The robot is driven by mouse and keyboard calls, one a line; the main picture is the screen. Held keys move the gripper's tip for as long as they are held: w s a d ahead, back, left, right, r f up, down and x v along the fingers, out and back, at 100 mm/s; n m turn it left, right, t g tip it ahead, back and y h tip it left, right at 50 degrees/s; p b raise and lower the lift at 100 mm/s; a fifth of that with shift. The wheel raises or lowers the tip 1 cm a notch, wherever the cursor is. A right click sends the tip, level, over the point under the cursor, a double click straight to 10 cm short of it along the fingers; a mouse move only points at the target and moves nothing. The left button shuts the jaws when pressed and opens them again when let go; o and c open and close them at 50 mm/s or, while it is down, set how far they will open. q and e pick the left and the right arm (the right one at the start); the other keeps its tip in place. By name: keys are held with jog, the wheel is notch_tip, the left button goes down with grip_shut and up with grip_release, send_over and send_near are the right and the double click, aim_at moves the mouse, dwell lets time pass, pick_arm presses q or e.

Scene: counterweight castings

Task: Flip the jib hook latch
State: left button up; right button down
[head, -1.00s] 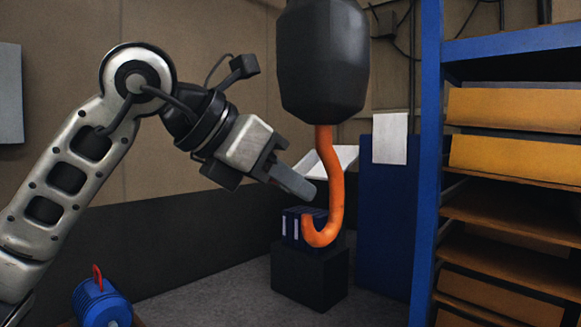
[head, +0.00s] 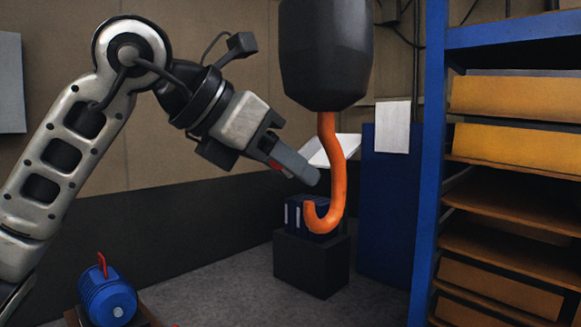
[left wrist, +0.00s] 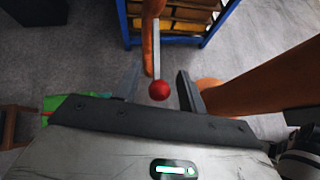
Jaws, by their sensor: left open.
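The orange jib hook (head: 338,185) hangs from a black block (head: 325,55) in the head view. Its shank shows at the top of the left wrist view (left wrist: 148,40), with a large orange curve at the right. A thin grey bar (left wrist: 157,50) beside the shank ends in a red knob (left wrist: 159,90), apparently the latch. My left gripper (head: 304,174) points down to the right, left of the shank. Its fingers (left wrist: 158,76) are open, one on each side of the knob. A red patch shows at the fingers in the head view. My right gripper is not visible.
A blue-framed shelf (head: 430,170) with yellow and orange boxes stands at the right. A dark box (head: 312,265) bearing blue binders stands behind the hook.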

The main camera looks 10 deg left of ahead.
pick_arm(q)
jog(key=b+v, duration=0.2)
jog(key=v, duration=1.3)
jog(key=shift+s+a, duration=0.1)
jog(key=shift+s, duration=0.05)
